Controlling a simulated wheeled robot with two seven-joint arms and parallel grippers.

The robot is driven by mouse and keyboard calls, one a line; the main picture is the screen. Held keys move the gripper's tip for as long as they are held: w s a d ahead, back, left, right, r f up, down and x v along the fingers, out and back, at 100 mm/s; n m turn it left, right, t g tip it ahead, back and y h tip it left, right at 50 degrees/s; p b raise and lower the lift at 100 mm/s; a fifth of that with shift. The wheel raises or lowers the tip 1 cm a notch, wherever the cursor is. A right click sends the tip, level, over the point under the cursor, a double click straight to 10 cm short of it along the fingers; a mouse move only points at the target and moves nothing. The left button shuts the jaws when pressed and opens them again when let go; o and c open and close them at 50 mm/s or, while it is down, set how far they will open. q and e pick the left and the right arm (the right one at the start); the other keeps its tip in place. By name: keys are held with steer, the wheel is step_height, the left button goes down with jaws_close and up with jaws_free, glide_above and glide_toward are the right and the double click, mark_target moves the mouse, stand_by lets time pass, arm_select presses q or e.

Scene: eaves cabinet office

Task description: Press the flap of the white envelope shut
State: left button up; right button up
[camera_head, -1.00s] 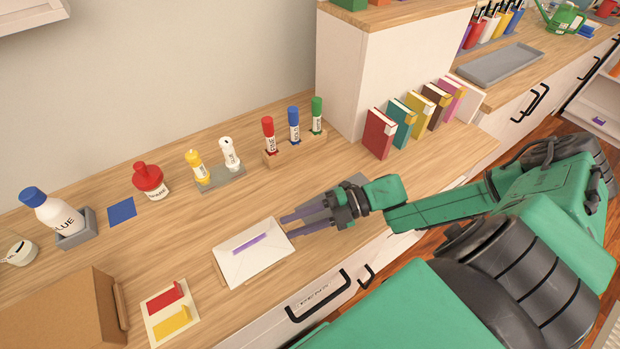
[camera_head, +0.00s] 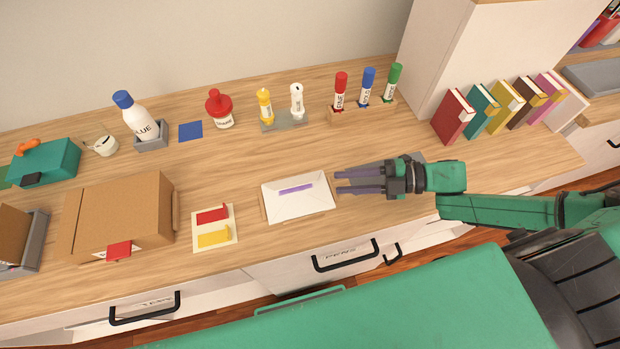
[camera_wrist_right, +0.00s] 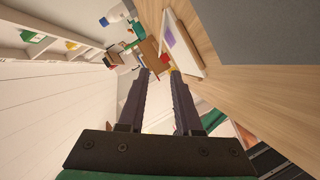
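The white envelope (camera_head: 298,205) lies on the wooden counter in the middle of the head view. A purple strip (camera_head: 296,189) shows on its upper part, and whether the flap is raised is hard to tell. My right gripper (camera_head: 338,181) is just to the right of the envelope, its two purple-grey fingers pointing left toward it. The fingers are apart with nothing between them. In the right wrist view the gripper (camera_wrist_right: 158,75) is open, and the envelope (camera_wrist_right: 181,45) with its purple patch lies beyond the fingertips at the upper right. My left gripper is not in view.
A grey mat (camera_head: 375,165) lies behind my right gripper. A card with red and yellow tabs (camera_head: 228,225) and a cardboard box (camera_head: 118,210) are left of the envelope. Books (camera_head: 453,117) stand at the right.

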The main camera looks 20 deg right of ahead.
mark_target(306, 191)
steer(key=p+x, duration=0.1)
steer(key=x, duration=0.9)
steer(key=shift+w, duration=0.1)
steer(key=shift+d, duration=0.1)
jaws_close()
stand_by(0.7)
